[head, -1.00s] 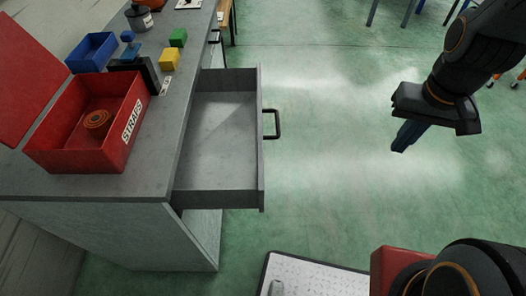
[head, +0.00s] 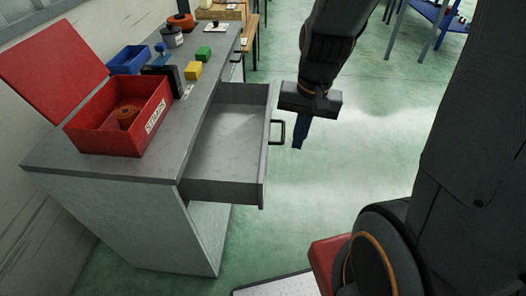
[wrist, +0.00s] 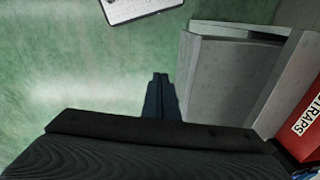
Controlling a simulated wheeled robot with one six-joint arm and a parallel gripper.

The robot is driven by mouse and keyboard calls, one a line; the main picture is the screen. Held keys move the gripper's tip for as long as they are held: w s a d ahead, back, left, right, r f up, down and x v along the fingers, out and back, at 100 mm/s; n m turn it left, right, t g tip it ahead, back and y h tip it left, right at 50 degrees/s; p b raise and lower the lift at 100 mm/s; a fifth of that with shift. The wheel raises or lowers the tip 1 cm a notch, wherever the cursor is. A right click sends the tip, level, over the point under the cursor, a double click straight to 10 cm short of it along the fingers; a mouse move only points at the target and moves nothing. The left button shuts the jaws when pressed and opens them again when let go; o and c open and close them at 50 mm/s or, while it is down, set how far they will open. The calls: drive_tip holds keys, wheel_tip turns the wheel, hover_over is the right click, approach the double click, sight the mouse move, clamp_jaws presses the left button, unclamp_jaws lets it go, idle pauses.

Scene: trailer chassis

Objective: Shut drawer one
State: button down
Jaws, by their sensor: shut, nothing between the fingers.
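The grey drawer (head: 222,150) stands pulled out from the grey cabinet (head: 120,205) and is empty. Its dark bar handle (head: 282,132) is on the front panel, facing right. My gripper (head: 298,146) is shut and empty, pointing down just to the right of the handle in the head view; I cannot tell whether it touches. In the wrist view my gripper (wrist: 160,78) shows to the left of the drawer (wrist: 228,75), and the handle is not visible there.
On the cabinet top are an open red box (head: 100,137) labelled STRAPS, a blue bin (head: 128,60), yellow (head: 193,70) and green (head: 203,53) blocks and a grey pot (head: 172,36). Green floor (head: 370,135) right of the drawer is clear.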

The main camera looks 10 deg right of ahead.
drive_tip(key=w+d+f+m+y, duration=0.25)
drive_tip(key=w+f+m, duration=0.2)
drive_tip(key=m, duration=0.35)
drive_tip(key=w+d+f+m+y, duration=0.1)
drive_tip(key=w+d+f+m, duration=0.2)
drive_tip(key=w+m, duration=0.45)
drive_tip(key=w+a+f+m+p, duration=0.1)
drive_tip(key=a+f+p, duration=0.1)
drive_tip(key=a+f, duration=0.5)
drive_tip(key=shift+a+f, duration=0.15)
drive_tip(key=shift+f, duration=0.9)
drive_tip(key=shift+w, duration=0.1)
